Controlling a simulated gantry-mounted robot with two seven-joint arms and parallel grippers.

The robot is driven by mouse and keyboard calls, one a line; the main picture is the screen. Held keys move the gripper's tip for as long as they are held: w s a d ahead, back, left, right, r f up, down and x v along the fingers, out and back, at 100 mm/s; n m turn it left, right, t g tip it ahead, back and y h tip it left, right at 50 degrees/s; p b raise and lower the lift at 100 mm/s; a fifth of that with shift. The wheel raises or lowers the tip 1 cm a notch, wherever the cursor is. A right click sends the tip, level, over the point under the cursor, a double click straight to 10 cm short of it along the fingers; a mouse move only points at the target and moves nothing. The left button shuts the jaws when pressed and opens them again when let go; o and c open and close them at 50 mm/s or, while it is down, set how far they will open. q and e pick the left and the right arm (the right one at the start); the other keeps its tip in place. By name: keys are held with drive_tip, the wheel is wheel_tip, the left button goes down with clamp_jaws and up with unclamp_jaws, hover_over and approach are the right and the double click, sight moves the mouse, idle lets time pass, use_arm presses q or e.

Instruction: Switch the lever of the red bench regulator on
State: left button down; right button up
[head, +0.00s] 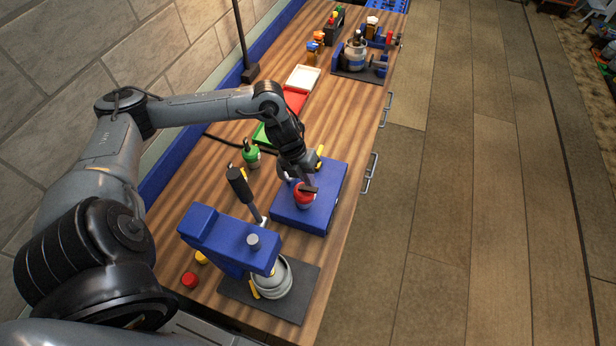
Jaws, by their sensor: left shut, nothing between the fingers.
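A rounded red piece (304,201), which looks like the red bench regulator, sits on a flat blue block (324,209) near the middle of the bench. My left gripper (309,188) is shut and empty, its fingertips right above or against the red piece. I cannot tell whether they touch. The gripper hides part of the red piece, and I cannot make out its lever or which way it stands. My right gripper is not in view.
A green piece (251,154) lies left of the gripper. Red and yellow caps (190,279) lie at the near left. Trays (301,79) and other devices stand farther back.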

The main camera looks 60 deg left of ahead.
use_arm(q)
wheel_tip(320, 180, up, 4)
drive_tip(key=r+p, duration=0.1)
drive_tip(key=p, duration=0.3)
wheel_tip(320, 180, up, 7)
drive_tip(key=b, duration=0.3)
hover_over(306, 188)
drive_tip(key=a, duration=0.1)
drive_tip(key=shift+s+a+r, duration=0.15)
drive_tip(key=shift+s+r, duration=0.1)
drive_tip(key=shift+r, duration=0.25)
drive_tip(key=shift+s+a+r, duration=0.1)
drive_tip(key=shift+s+r, duration=0.15)
drive_tip(key=shift+r, duration=0.2)
